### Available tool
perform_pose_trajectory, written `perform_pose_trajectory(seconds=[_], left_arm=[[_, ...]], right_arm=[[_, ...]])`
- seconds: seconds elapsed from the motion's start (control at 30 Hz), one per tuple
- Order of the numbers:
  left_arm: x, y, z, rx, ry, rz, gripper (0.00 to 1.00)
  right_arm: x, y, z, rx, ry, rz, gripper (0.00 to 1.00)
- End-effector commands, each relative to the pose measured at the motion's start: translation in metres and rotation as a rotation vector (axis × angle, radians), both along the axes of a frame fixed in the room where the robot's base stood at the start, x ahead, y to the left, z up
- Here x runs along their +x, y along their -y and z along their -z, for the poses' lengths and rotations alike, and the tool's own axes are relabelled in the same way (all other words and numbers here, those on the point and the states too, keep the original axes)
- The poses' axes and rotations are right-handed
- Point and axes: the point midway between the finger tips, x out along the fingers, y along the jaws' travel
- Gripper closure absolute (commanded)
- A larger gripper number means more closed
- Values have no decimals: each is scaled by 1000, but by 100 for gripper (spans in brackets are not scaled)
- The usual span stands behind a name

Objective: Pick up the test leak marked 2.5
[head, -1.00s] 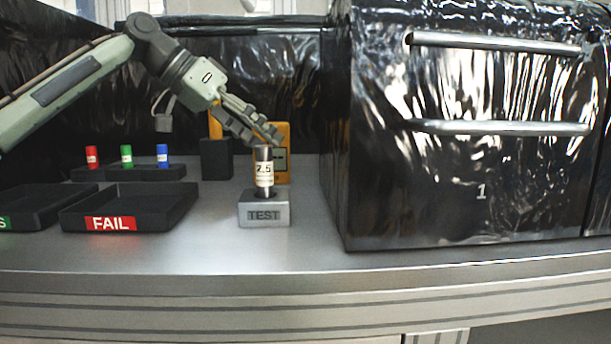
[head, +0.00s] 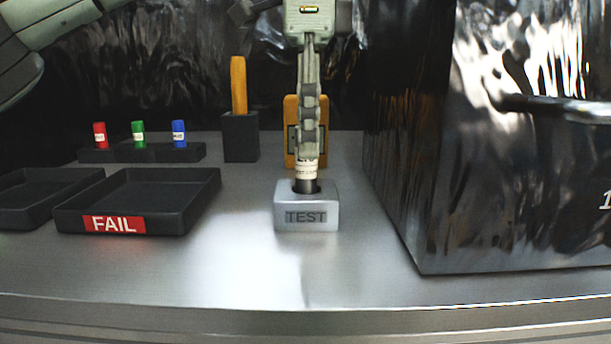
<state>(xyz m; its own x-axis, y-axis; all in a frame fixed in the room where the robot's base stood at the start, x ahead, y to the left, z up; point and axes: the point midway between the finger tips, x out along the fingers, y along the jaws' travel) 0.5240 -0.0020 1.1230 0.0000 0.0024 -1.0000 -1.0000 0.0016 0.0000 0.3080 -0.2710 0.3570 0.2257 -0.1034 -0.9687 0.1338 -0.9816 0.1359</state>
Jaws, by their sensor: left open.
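The test leak (head: 307,172) is a small cylinder with a pale label and a dark lower end. It stands upright in the grey block marked TEST (head: 306,216). Its marking is covered now; 2.5 could be read on it in the earlier head view. My left gripper (head: 307,150) points straight down over the leak, open, with its fingers at the leak's upper part and hiding its top. Whether the fingers touch it I cannot tell. My right gripper is not in view.
A black tray marked FAIL (head: 140,205) and another tray (head: 40,195) lie left. Red (head: 100,135), green (head: 138,133) and blue (head: 179,133) cylinders stand behind them. A black holder (head: 240,137) and a yellow device (head: 291,130) are behind the block. A large glossy black box (head: 480,190) stands right.

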Motion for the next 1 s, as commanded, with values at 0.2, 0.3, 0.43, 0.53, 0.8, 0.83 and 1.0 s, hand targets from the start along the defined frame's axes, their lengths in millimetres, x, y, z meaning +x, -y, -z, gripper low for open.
perform_pose_trajectory(seconds=[0.2,0.3,0.43,0.53,0.8,0.83,1.0], left_arm=[[-3,-3,33,1,0,-1,53],[-2,-3,41,0,0,-1,53],[-2,-2,44,-2,0,-1,53],[-2,-2,43,-2,0,-1,53],[-2,-2,43,-2,0,-2,83],[-2,-2,43,-2,0,-2,86],[-2,-2,43,-2,0,-2,100]], right_arm=[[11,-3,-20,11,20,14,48],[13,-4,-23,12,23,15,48],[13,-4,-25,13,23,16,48],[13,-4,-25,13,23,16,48],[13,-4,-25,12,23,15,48],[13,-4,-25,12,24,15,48],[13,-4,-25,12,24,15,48]])
